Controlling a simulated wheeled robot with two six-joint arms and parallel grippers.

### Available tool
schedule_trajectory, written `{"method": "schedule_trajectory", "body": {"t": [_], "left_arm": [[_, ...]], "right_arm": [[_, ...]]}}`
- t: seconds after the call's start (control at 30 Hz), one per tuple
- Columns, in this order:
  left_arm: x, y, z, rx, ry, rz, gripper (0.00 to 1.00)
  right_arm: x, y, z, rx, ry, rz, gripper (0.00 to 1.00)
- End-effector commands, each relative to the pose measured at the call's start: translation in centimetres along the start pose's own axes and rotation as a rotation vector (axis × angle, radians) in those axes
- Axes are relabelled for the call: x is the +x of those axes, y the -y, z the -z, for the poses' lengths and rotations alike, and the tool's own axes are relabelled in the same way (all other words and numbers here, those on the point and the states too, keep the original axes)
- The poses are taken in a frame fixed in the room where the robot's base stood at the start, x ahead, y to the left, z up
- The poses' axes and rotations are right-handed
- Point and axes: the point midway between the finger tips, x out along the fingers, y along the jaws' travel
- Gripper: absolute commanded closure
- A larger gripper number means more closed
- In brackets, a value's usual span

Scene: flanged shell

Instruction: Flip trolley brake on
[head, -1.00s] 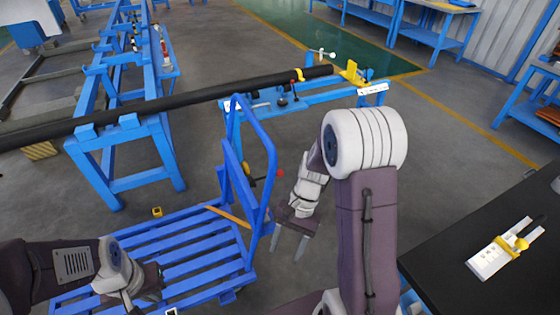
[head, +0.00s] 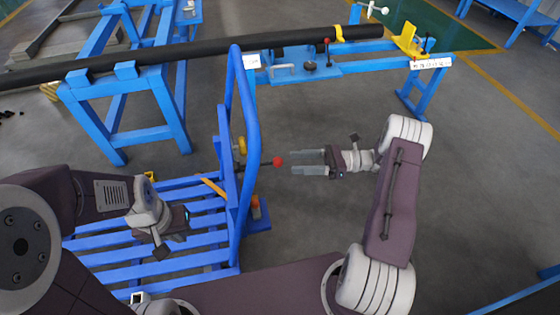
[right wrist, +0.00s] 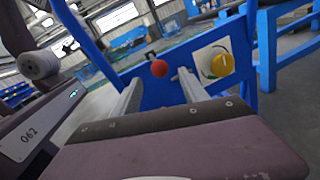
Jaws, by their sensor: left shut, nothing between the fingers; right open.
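The blue slatted trolley (head: 190,255) stands low at left with its upright hoop handle (head: 255,130). A lever with a red ball knob (head: 278,161) sticks out rightward from its upright panel. In the right wrist view the red knob (right wrist: 159,68) shows between the fingers, beside a yellow dial (right wrist: 222,65) on a pale plate. My right gripper (head: 293,163) is open, its fingertips pointing at the red knob with a small gap in the head view. My left gripper (head: 165,248) is shut and empty above the trolley slats.
A long black pipe (head: 170,62) lies across blue stands (head: 120,90) behind the trolley. A blue bench frame with a yellow clamp (head: 409,40) stands at the back right. The grey floor right of my right gripper is clear.

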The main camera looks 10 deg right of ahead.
Motion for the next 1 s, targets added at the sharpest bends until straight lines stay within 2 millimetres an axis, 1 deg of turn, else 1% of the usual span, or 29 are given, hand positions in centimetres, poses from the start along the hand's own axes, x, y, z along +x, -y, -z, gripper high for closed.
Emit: {"method": "schedule_trajectory", "body": {"t": [0.03, 0.1, 0.2, 0.3, 0.4, 0.63, 0.67, 0.7, 0.77, 0.8, 0.83, 0.87, 1.0], "left_arm": [[0.2, 0.0, 0.0, 0.000, 0.000, 0.000, 1.00], [0.4, 0.0, 0.0, 0.000, 0.000, 0.000, 1.00], [0.6, 0.0, -0.1, 0.000, 0.000, 0.000, 1.00], [0.8, 0.0, -0.1, 0.000, 0.000, 0.000, 1.00], [0.8, 0.0, -0.1, 0.000, 0.000, 0.000, 1.00], [0.8, 0.0, -0.1, 0.000, 0.000, 0.000, 1.00], [0.8, 0.0, -0.1, 0.000, 0.000, 0.000, 1.00], [0.8, 0.0, -0.1, 0.000, 0.000, 0.000, 1.00], [0.8, 0.0, -0.1, 0.000, 0.000, 0.000, 1.00], [0.8, 0.0, -0.1, 0.000, 0.000, 0.000, 1.00], [0.8, 0.0, -0.1, 0.000, 0.000, 0.000, 1.00], [0.8, 0.0, -0.1, 0.000, 0.000, 0.000, 1.00], [0.8, 0.0, -0.1, 0.000, 0.000, 0.000, 1.00]], "right_arm": [[1.2, -0.1, 0.1, 0.002, 0.000, -0.005, 0.48], [2.7, -0.1, 0.2, 0.001, -0.002, -0.005, 0.48], [4.6, -0.1, 0.1, 0.001, -0.002, -0.004, 0.48], [5.9, 0.0, 0.1, 0.000, -0.002, -0.003, 0.48], [6.6, -0.1, 0.1, -0.001, -0.002, -0.002, 0.48], [6.7, 0.0, 0.0, -0.001, -0.002, -0.001, 0.48], [6.7, 0.0, 0.1, -0.001, -0.002, -0.001, 0.51], [6.7, 0.0, 0.1, -0.001, -0.002, -0.001, 0.62], [6.7, 0.0, 0.1, -0.001, -0.002, -0.001, 0.79], [6.7, 0.0, 0.1, -0.001, -0.002, -0.001, 0.90], [6.7, 0.0, 0.1, -0.001, -0.002, -0.001, 0.98], [6.7, 0.0, 0.1, -0.001, -0.002, -0.001, 1.00], [6.7, 0.0, 0.1, -0.001, -0.002, -0.001, 1.00]]}}
